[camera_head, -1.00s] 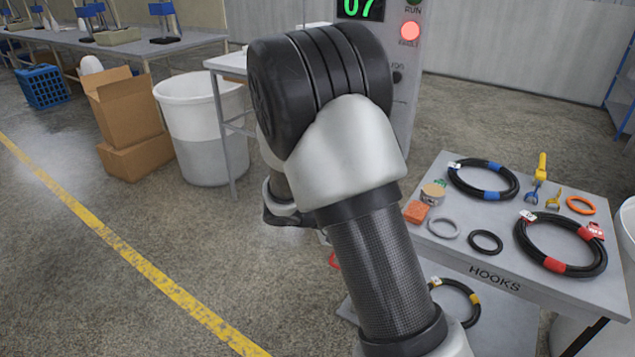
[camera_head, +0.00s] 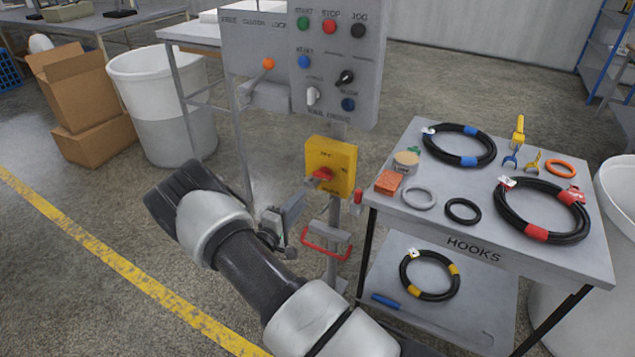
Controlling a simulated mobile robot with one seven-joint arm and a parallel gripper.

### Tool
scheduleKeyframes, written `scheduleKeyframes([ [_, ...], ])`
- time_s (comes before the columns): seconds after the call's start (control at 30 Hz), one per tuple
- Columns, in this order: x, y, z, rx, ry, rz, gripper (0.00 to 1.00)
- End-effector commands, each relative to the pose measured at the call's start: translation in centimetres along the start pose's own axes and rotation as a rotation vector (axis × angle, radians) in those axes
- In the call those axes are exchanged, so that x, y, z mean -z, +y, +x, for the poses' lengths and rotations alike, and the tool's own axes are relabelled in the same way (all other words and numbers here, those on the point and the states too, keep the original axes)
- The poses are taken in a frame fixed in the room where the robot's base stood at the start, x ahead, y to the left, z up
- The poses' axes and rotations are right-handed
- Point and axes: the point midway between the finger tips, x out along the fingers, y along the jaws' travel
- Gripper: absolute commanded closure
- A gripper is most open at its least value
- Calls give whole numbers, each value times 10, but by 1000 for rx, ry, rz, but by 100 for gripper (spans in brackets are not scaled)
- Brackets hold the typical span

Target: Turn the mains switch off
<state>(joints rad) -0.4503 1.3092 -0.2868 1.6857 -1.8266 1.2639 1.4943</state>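The mains switch is a yellow box (camera_head: 340,157) on a grey post under the control panel. It has a red rotary handle (camera_head: 324,174) on its front face and small dark lettering that is hard to read. My gripper (camera_head: 309,187) is at the lower left of the handle, its tips close to it. Whether they touch the handle, and whether the fingers are open or shut, I cannot tell. The gripper partly covers the switch's lower left side.
The grey control panel (camera_head: 336,50) with buttons is above the switch. A red bar (camera_head: 326,245) is below it on the post. The hooks table (camera_head: 455,225) with coiled hoses stands close on the right. A white bin (camera_head: 165,125) is at the left.

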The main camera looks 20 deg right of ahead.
Motion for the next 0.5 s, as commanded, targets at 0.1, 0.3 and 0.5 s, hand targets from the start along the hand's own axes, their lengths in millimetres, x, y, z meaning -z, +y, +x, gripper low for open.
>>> scheduleKeyframes([
  [0.1, -2, -1, 28, -1, -4, 1, 70],
  [0.3, -1, -1, 71, 1, -4, 3, 70],
  [0.5, -1, -1, 101, 1, -3, 1, 70],
])
